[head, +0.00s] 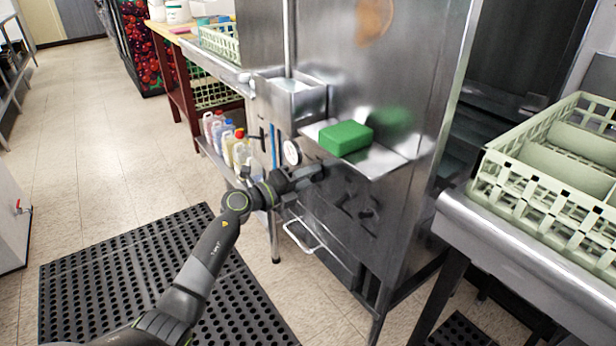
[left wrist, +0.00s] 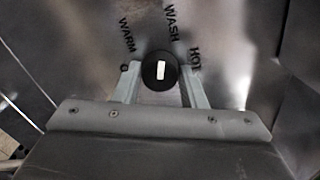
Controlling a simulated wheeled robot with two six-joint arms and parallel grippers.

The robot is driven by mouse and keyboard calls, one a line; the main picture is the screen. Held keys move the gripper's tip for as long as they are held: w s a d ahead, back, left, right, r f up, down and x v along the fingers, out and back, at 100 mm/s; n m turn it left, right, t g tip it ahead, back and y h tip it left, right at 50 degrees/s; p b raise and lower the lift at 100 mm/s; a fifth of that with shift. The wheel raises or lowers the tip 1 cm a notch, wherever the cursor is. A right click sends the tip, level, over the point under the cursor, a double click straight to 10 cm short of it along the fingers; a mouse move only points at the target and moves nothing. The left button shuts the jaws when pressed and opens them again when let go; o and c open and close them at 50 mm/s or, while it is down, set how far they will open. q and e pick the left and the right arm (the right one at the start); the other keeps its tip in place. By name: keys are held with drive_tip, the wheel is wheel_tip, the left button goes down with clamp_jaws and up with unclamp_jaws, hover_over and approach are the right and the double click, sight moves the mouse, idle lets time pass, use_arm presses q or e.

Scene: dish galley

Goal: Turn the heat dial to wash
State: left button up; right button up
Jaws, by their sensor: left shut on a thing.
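The heat dial (left wrist: 160,71) is a round black knob with a white bar on the steel machine front. The printed words WARM, WASH and HOT and a small 0 stand around it. The white bar stands nearly upright in the left wrist view, its upper end toward WASH. My left gripper (left wrist: 161,82) is shut on the dial, one finger at each side. In the head view my left gripper (head: 316,172) reaches the machine front below the small shelf, and the dial is hidden there. My right gripper is not in view.
A green sponge (head: 346,137) lies on a steel shelf (head: 384,160) just above my left gripper. A round gauge (head: 292,152) and a bar handle (head: 301,236) are close by. A dish rack (head: 540,180) stands on the right counter. Floor mat (head: 120,262) below.

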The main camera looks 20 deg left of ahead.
use_arm(q)
drive_tip(key=shift+f+m, duration=0.1)
drive_tip(key=shift+m, duration=0.9)
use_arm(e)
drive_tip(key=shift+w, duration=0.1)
use_arm(q)
drive_tip(key=o, duration=1)
drive_tip(key=shift+a, duration=0.1)
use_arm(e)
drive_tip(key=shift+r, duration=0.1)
use_arm(q)
drive_tip(key=shift+p+v, duration=0.35)
drive_tip(key=shift+v, duration=8.35)
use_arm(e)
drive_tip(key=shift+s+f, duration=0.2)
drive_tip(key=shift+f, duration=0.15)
